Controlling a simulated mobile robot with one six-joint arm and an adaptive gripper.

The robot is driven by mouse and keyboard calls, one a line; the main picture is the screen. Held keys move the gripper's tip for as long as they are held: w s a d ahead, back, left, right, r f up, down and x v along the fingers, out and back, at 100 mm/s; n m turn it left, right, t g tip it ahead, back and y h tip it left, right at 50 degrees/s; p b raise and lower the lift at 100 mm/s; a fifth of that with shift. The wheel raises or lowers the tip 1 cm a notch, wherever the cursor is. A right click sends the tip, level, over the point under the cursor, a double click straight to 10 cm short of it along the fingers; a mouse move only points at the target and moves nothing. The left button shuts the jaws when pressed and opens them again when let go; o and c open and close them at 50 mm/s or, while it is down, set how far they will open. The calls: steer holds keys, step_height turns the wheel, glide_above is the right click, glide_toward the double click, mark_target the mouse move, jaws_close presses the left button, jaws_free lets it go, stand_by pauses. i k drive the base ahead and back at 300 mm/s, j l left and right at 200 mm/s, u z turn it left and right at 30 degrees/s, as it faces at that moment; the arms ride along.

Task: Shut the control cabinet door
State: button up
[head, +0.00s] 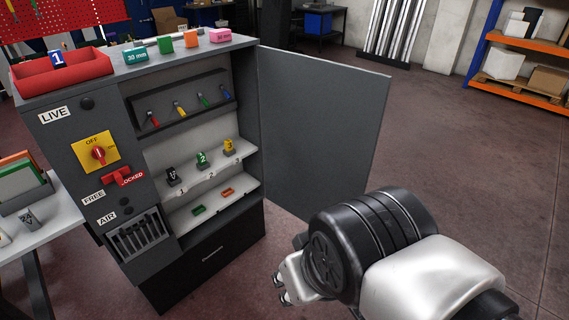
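The grey control cabinet (70,135) stands left of centre. Its door (322,125) is hinged on the right side of the opening and stands wide open, swung out to the right. The door's lower part is partly hidden behind my arm. My gripper (281,288) shows only in part at the lower middle, below and in front of the door, apart from the cabinet in the picture. Most of it is hidden behind my wrist, and its opening cannot be made out.
Shelves inside the cabinet hold small numbered items (202,160) and coloured-handled tools (180,108). A red tray (62,72) and coloured blocks (190,40) sit on top. A white table (50,222) stands at left. The floor (470,170) right of the door is clear.

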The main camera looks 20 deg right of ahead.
mark_target(321, 120)
steer(key=l+u, duration=0.15)
steer(key=u, duration=0.3)
steer(key=i+l+u, duration=0.1)
steer(key=u, duration=0.3)
steer(key=l+u, duration=0.25)
steer(key=u, duration=0.2)
steer(key=l+u, duration=0.15)
steer(key=u, duration=0.3)
steer(key=k+l, duration=0.15)
steer(key=l, duration=0.35)
steer(key=k+l, duration=0.15)
steer(key=l, duration=0.35)
steer(key=k+l, duration=0.15)
steer(key=l, duration=0.3)
steer(key=k+l, duration=0.15)
steer(key=l, duration=0.35)
steer(key=k+l, duration=0.15)
steer(key=l, duration=0.35)
steer(key=k+l, duration=0.15)
steer(key=l, duration=0.35)
steer(key=k+l, duration=0.15)
steer(key=l, duration=0.35)
steer(key=k+l, duration=0.1)
steer(key=l, duration=0.35)
steer(key=j+u, duration=0.15)
